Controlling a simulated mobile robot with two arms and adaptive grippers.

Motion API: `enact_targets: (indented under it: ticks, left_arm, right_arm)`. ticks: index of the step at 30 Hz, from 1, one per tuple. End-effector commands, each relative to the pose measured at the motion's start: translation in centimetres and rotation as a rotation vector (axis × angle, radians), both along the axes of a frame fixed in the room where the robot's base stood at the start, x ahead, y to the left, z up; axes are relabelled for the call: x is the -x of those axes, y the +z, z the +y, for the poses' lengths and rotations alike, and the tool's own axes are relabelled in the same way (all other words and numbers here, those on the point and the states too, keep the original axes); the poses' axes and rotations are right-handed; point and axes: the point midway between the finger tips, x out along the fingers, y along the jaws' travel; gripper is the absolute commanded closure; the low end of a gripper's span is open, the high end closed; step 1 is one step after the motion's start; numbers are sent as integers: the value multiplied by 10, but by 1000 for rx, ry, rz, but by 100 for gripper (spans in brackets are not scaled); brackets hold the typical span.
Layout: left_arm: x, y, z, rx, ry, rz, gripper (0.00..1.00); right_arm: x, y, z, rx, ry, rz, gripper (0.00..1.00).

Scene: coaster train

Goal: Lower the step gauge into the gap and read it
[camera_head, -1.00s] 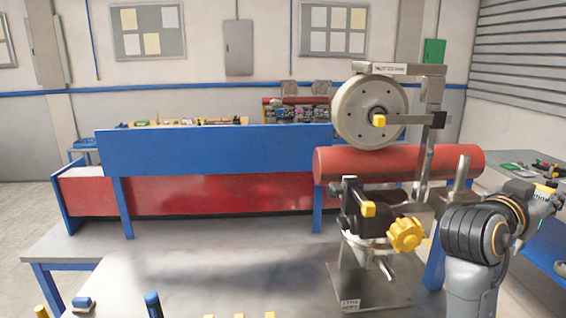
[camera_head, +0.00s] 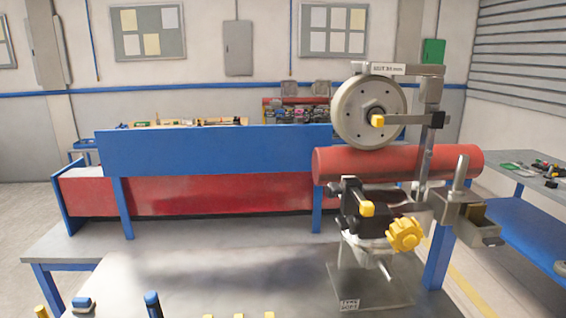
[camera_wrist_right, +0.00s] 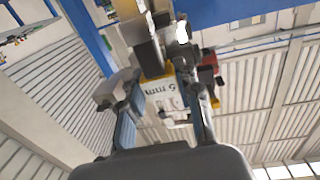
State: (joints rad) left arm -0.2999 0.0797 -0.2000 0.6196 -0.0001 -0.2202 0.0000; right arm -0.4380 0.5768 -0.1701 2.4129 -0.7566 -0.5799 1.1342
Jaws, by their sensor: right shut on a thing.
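In the right wrist view my right gripper (camera_wrist_right: 165,112) is shut on a light plate with a yellow upper edge, the step gauge (camera_wrist_right: 163,92), marked with what looks like "5 mm". Metal parts rise just beyond the gauge; I cannot tell whether it touches them. In the head view a grey wheel (camera_head: 350,120) hangs on a metal bracket (camera_head: 428,90) above a red tube (camera_head: 335,166). The wheel's lower rim overlaps the tube in the picture, so the gap between them cannot be made out. Neither gripper shows in the head view.
A stand with a yellow knob (camera_head: 405,234) and a clamp stands in front of the tube on a grey bench (camera_head: 200,275). A blue and red guard (camera_head: 215,150) spans the left. A blue-shelved table (camera_head: 520,222) with small parts stands at right.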

Motion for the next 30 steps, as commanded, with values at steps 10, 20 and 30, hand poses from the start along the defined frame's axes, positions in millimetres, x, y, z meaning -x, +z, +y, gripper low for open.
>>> enact_targets:
  ticks: [10,20,30]
  left_arm:
    - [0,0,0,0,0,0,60]
    - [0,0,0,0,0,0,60]
    - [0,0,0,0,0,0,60]
  right_arm:
    - [66,-49,53,-4,241,4,100]
    - [79,-55,64,-7,286,3,100]
    - [85,-55,69,-3,290,-5,100]
